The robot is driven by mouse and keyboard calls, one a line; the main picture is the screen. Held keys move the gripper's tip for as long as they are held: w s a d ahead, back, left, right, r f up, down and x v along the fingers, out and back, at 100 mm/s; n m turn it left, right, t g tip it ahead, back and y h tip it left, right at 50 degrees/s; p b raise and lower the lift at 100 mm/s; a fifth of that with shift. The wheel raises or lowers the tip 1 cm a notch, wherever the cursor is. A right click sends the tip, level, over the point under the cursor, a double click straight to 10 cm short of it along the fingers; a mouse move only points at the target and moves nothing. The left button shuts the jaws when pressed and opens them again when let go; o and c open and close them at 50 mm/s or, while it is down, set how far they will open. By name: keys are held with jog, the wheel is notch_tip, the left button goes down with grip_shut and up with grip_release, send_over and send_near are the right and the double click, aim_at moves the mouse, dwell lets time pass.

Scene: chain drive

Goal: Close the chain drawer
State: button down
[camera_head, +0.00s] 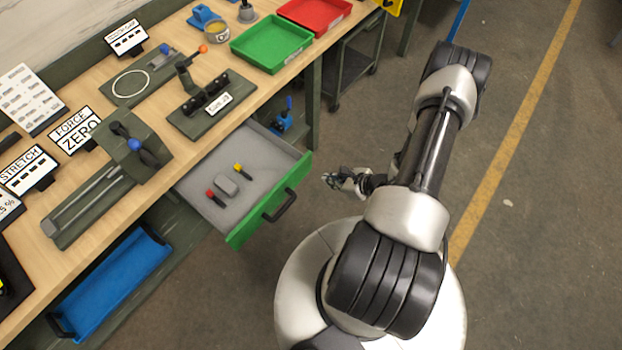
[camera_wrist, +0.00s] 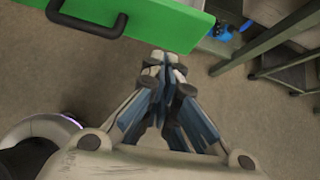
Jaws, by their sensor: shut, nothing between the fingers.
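The chain drawer (camera_head: 240,160) stands pulled out from under the workbench, with a green front (camera_head: 270,201) and a dark handle (camera_head: 280,206). Inside lie a grey block, a red-tipped piece and a yellow-tipped piece. My gripper (camera_head: 328,178) is shut and empty, to the right of the drawer front and apart from it. In the wrist view my gripper (camera_wrist: 160,62) points towards the green front (camera_wrist: 160,22), whose dark handle (camera_wrist: 85,22) is up and to the left of the fingertips.
The workbench (camera_head: 150,85) carries a green tray (camera_head: 271,43), a red tray (camera_head: 314,14), signs and fixtures. A blue bin (camera_head: 110,282) sits low under the bench. A dark cart (camera_head: 350,65) stands beyond the drawer.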

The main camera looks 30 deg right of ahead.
jog(key=shift+m+h, duration=0.4)
jog(key=shift+m, duration=0.3)
jog(key=shift+s+a+b+x, duration=0.15)
jog(key=shift+b+x, duration=0.3)
jog(key=shift+x, duration=2.85)
jog(key=shift+s+a+b+x, duration=0.15)
jog(key=shift+b+x, duration=0.25)
jog(key=shift+x, duration=2.85)
jog(key=shift+w+f, duration=0.1)
jog(key=shift+f, duration=0.05)
